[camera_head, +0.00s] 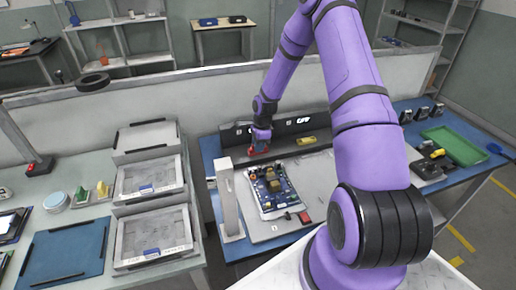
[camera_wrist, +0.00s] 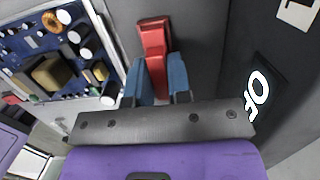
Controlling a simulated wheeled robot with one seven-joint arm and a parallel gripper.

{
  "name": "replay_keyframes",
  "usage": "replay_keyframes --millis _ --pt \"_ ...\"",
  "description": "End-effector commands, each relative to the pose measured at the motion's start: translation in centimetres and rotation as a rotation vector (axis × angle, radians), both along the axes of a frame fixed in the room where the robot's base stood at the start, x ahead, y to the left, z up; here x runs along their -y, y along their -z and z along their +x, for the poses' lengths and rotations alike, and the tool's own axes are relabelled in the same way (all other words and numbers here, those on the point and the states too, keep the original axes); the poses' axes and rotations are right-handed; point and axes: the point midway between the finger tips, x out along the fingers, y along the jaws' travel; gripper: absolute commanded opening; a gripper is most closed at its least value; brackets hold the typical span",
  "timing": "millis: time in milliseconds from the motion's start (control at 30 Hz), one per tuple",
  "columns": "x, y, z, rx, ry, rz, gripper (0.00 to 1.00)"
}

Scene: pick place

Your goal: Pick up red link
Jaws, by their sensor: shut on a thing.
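A red link (camera_wrist: 154,38) is between the two blue fingers of my gripper (camera_wrist: 157,80) in the wrist view. The fingers are closed on its near part, and its far end sticks out beyond them. In the head view my gripper (camera_head: 259,148) is at the back of the blue workbench, in front of a dark upright panel. A small bit of the red link (camera_head: 251,150) shows there at the fingertips. I cannot tell whether the link still touches the surface below.
A blue circuit board (camera_head: 273,190) on a white tray lies close in front of my gripper. A dark panel (camera_wrist: 240,60) with white lettering stands beside it. A grey post (camera_head: 228,200) rises at left. A yellow item (camera_head: 306,141) and a red piece (camera_head: 305,217) lie nearby.

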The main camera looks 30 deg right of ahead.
Motion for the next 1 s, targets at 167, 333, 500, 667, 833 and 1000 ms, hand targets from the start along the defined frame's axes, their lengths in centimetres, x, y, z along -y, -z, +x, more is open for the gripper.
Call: replay_keyframes --millis 167,333,500,667,833,1000 --pt "0.0 -0.2 0.0 0.000 0.000 0.000 0.00" --pt "0.1 -1.2 0.0 0.002 0.000 -0.002 0.00" --pt "0.0 -3.2 0.0 0.001 0.001 -0.001 0.00" --pt "0.3 -3.8 -2.8 -0.002 0.002 0.000 0.00" --pt "0.8 -4.3 -7.1 -0.002 0.003 -0.001 0.00" --pt "1.2 -4.6 -11.2 -0.002 0.003 -0.001 0.00"
